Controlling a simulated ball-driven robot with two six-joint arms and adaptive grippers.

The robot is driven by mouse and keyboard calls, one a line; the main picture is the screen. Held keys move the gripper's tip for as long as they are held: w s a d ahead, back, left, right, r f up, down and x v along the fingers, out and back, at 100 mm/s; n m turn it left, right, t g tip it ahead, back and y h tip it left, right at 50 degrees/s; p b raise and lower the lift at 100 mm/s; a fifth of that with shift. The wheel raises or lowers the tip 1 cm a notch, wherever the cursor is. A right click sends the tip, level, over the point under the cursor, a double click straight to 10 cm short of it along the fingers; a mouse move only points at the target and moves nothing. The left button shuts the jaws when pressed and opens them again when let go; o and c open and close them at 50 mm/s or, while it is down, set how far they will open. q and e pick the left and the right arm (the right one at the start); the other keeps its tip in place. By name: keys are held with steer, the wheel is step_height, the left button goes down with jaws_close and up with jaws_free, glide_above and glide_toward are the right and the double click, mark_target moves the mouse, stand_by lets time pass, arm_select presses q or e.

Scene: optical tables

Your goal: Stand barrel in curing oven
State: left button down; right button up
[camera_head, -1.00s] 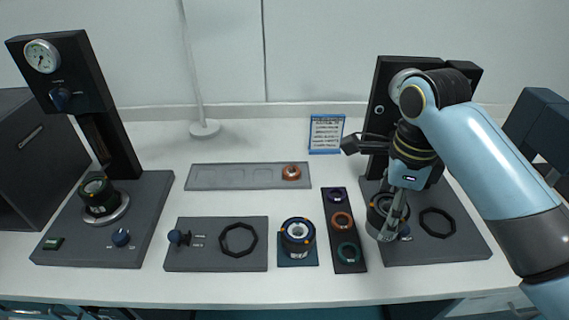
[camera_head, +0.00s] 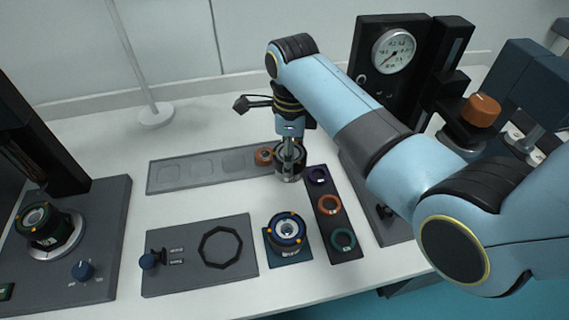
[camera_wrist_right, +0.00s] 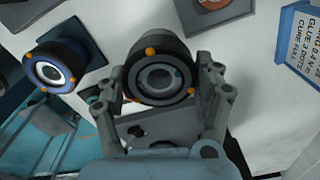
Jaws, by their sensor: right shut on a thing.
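My right gripper (camera_head: 290,150) is shut on a dark, ring-shaped barrel (camera_head: 289,168), held upright near the right end of the grey tray. In the right wrist view, the two fingers of the gripper (camera_wrist_right: 165,97) grip the barrel (camera_wrist_right: 160,72) from both sides; its rim has orange dots and its centre shows a glassy round. Whether the barrel is clear of the table is hard to tell. A dark blue box (camera_head: 520,82) stands at the far right; I cannot tell whether it is the curing oven. My left gripper is not in view.
A second barrel (camera_head: 286,230) sits on a small blue plate, another (camera_head: 45,228) on the left station. A dark strip (camera_head: 345,248) holds coloured rings. A gauge stand (camera_head: 372,25) rises behind my right arm. A lamp-like pole (camera_head: 150,100) stands behind.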

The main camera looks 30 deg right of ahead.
steer(key=shift+w+a+f, duration=0.35)
steer(key=shift+w+f, duration=0.1)
step_height(320, 180, down, 3)
steer(key=shift+f, duration=0.2)
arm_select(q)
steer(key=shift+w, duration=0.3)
arm_select(e)
steer(key=shift+f, duration=0.25)
steer(key=o, duration=0.8)
steer(key=shift+s+f, duration=0.1)
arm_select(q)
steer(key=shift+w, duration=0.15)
arm_select(e)
steer(key=o, duration=0.5)
